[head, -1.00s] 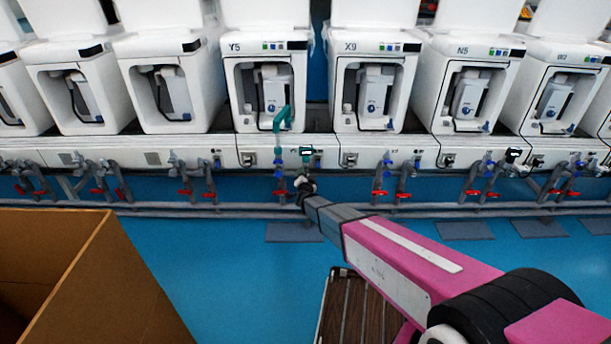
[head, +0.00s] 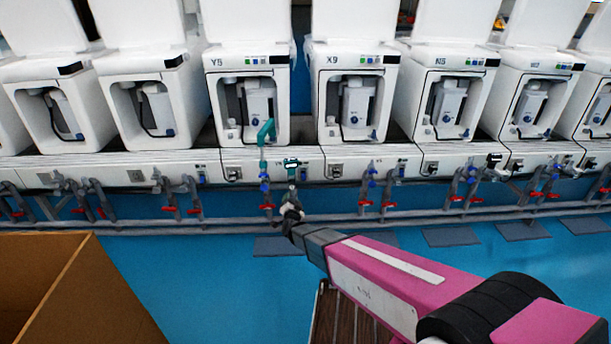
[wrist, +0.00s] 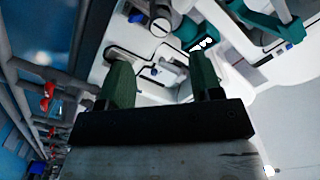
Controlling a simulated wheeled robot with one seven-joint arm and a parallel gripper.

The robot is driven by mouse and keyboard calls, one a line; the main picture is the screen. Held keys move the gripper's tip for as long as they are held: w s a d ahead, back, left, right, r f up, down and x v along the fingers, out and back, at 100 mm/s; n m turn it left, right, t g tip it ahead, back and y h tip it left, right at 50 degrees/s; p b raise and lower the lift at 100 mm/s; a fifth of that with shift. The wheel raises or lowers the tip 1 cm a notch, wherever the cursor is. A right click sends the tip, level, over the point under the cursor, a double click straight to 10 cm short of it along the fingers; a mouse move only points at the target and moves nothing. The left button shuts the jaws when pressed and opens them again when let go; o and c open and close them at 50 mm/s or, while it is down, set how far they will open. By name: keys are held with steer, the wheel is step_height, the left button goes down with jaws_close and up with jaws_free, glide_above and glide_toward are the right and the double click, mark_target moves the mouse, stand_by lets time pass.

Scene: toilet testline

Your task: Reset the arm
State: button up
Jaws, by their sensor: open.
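My pink and grey arm (head: 400,280) reaches from the lower right toward the row of white machines. My gripper (head: 291,168) is at the front ledge below the machine marked Y5, its green fingers pointing at the white panel. In the wrist view my gripper (wrist: 160,80) has its two dark green fingers apart, with nothing clearly held between them. A teal hose (head: 265,133) hangs from the Y5 machine (head: 250,95) just left of my gripper. A teal part also shows in the wrist view (wrist: 200,30), beyond the fingers.
Grey pipes with red-handled valves (head: 390,204) run along the ledge on both sides of my gripper. A brown cardboard box (head: 70,300) stands at the lower left. A slatted brown rack (head: 345,320) lies below my arm. Blue floor (head: 200,270) is open between them.

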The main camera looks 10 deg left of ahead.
steer(key=d+r+n+g, duration=0.3)
steer(key=d+g, duration=0.2)
steer(key=d, duration=0.5)
steer(key=s+d+r+n+g+h, duration=0.1)
steer(key=s+d+r+g, duration=0.1)
steer(key=s+d+g, duration=0.2)
steer(key=s+d+r+n+g+h, duration=0.1)
steer(key=s+d+r+g, duration=0.2)
steer(key=s+d, duration=0.6)
steer(key=s+d+r+n+g+h, duration=0.1)
steer(key=s+d+g, duration=0.4)
steer(key=d, duration=1.4)
steer(key=s+r+h, duration=0.1)
steer(key=s, duration=0.1)
steer(key=shift+s+r+g, duration=0.25)
steer(key=shift+s+g, duration=0.05)
steer(key=shift+s, duration=0.05)
